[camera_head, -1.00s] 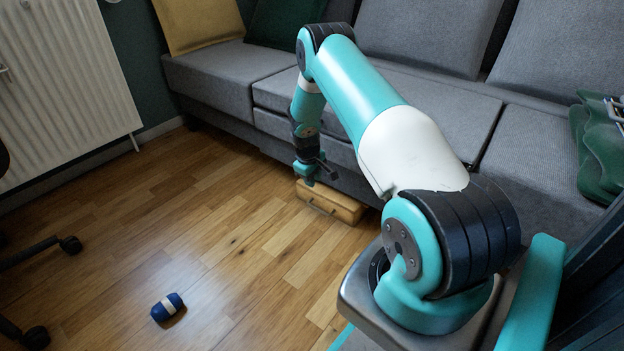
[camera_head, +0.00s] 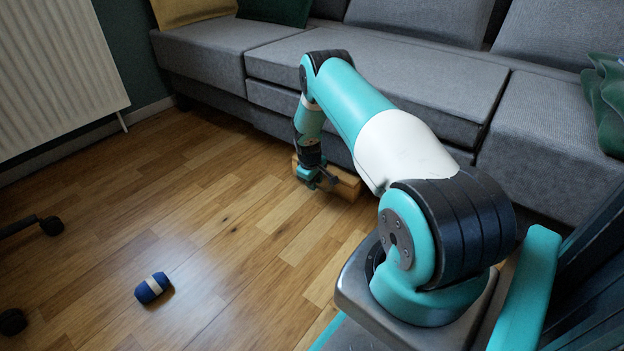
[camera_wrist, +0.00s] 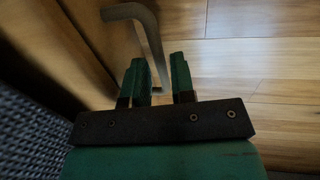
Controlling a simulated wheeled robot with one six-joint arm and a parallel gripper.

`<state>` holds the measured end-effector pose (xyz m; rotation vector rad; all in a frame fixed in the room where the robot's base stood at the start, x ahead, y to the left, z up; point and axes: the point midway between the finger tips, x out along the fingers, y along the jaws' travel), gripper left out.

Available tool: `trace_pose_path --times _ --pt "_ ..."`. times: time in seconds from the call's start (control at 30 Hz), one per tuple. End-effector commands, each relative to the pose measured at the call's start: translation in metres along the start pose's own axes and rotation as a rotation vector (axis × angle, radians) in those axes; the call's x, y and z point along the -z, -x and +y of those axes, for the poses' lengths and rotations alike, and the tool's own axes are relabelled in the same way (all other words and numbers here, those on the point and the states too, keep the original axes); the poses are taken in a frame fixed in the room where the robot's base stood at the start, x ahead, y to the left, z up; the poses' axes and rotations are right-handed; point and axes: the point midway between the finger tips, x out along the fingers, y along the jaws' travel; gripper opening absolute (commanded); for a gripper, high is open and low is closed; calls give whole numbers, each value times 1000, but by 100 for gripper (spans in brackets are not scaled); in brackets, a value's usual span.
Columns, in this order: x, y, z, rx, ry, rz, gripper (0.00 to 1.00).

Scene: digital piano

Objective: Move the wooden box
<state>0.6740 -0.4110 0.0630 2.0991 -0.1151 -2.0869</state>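The wooden box (camera_head: 345,186) sits on the floor against the front of the sofa, partly hidden behind my gripper (camera_head: 310,183). In the wrist view the wooden box (camera_wrist: 72,32) fills the upper left, with a curved metal handle (camera_wrist: 147,28) standing out from it. My gripper (camera_wrist: 159,62) is open, its two green fingers apart. The lower end of the handle shows in the gap between them. I cannot tell whether either finger touches it.
The grey sofa (camera_head: 390,85) runs along the back, close behind the box. A blue and white rolled object (camera_head: 153,288) lies on the wooden floor (camera_head: 230,240) at the lower left. Chair casters (camera_head: 52,226) stand at the left edge. The floor between is clear.

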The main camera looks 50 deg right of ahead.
Motion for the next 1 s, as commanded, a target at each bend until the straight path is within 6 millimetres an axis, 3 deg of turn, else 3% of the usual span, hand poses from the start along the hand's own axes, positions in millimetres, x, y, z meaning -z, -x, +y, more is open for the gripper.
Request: trace_pose_path --times 0.03,0.2,0.57,0.67,1.0 --pt "0 -11 -1 0 -1 0 23" --pt "0 -22 0 0 0 1 23" --pt "0 -23 0 0 0 1 23" --pt "0 -23 0 0 0 1 0" --pt "0 -23 0 0 0 1 0"
